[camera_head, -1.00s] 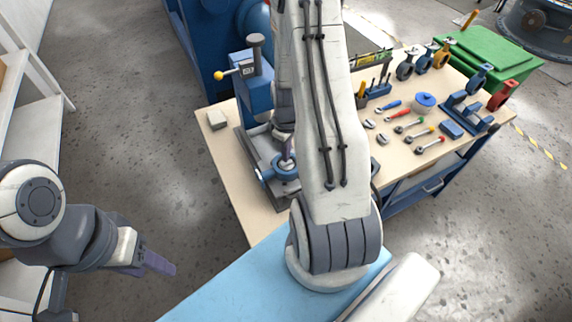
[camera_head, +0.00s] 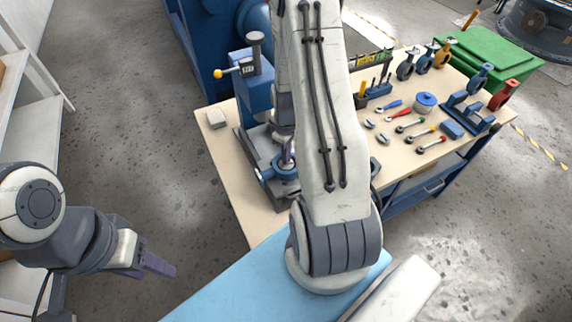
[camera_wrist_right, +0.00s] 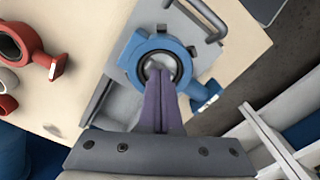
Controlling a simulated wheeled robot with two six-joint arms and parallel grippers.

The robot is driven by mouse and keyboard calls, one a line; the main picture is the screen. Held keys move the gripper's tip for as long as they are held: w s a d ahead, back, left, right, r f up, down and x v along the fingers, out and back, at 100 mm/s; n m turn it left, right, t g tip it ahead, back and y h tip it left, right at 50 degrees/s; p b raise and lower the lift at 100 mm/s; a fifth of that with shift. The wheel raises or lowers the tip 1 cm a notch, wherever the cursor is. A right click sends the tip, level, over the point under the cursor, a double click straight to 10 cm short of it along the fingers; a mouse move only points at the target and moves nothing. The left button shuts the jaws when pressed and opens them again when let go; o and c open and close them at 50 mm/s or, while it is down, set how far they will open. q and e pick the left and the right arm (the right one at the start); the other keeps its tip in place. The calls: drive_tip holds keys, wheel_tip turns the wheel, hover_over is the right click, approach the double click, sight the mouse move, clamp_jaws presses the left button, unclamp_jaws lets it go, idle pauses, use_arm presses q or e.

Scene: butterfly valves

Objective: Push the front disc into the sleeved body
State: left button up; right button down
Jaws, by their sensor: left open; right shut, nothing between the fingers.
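A blue valve body (camera_head: 268,175) lies flat on the grey fixture of the bench, partly hidden by my right arm in the head view. In the right wrist view, the blue body (camera_wrist_right: 129,62) has a black sleeve ring inside and a pale metal disc (camera_wrist_right: 157,64) within that ring. My right gripper (camera_wrist_right: 161,72) is shut and empty. Its purple fingertips are over the disc and hide its near part; whether they touch it, and how deep the disc sits, I cannot tell. My left gripper (camera_head: 157,265) is open and empty, away from the bench at lower left.
A blue press (camera_head: 255,88) stands behind the fixture. A small pale block (camera_head: 216,119) lies at the bench's left. A red body (camera_wrist_right: 20,42) shows in the wrist view.

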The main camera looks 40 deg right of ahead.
drive_tip(key=shift+f+b, duration=0.3)
drive_tip(key=shift+f, duration=0.2)
drive_tip(key=shift+r, duration=0.1)
idle(0.6)
wheel_tip(320, 180, up, 8)
drive_tip(key=p, duration=0.6)
drive_tip(key=shift+p, duration=0.4)
